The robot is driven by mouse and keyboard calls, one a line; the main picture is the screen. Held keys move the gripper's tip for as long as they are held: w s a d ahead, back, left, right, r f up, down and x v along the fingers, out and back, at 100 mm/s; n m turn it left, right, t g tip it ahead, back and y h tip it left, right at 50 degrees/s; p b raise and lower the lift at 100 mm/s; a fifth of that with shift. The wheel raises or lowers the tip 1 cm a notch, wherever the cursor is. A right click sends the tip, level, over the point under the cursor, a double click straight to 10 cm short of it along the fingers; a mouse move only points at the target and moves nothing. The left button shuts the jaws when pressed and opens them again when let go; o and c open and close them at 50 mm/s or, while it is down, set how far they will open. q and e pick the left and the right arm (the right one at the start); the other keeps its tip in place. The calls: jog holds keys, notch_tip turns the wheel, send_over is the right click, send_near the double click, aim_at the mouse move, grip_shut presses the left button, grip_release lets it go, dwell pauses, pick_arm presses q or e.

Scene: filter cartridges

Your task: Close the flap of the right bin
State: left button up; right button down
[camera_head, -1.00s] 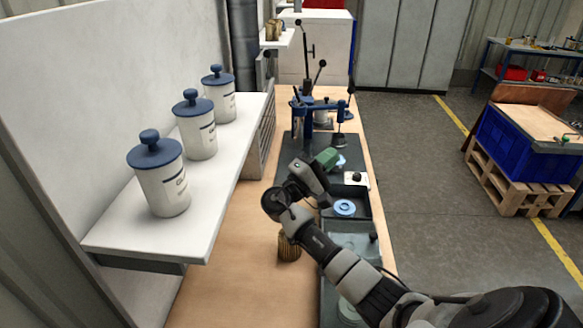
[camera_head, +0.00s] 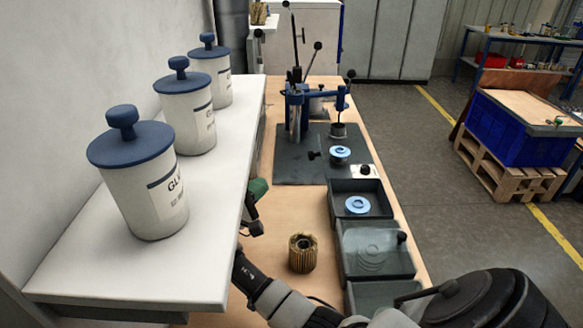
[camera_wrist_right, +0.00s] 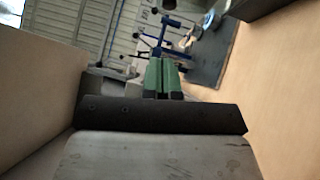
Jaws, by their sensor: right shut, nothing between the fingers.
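Three dark bins stand in a row on the bench in the head view. The far bin (camera_head: 344,186) is open with a pale blue disc (camera_head: 357,204) inside. The middle bin (camera_head: 347,273) has a clear flap (camera_head: 372,238) with a black knob (camera_head: 402,237); it appears to lie over the bin, with rings showing through. The near bin (camera_head: 366,300) is partly hidden by my arm, so its flap's state is unclear. My right gripper (camera_head: 257,191) is shut and empty, left of the bins beside the shelf; its green fingers (camera_wrist_right: 163,78) also show in the wrist view. My left gripper is not in view.
A white shelf (camera_head: 215,225) with three blue-lidded jars stands close to my right arm. A pleated cartridge (camera_head: 302,252) stands on the bench (camera_head: 290,205) between gripper and bins. A blue press (camera_head: 297,110) stands beyond the bins.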

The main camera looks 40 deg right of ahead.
pick_arm(q)
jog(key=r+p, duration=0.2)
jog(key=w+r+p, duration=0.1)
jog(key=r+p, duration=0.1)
jog(key=p, duration=0.1)
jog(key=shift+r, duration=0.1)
pick_arm(e)
jog(key=s+x, duration=0.2)
jog(key=x, duration=1)
jog(key=shift+w+d+f, duration=0.25)
jog(key=shift+d+f, duration=0.1)
jog(key=shift+d, duration=0.25)
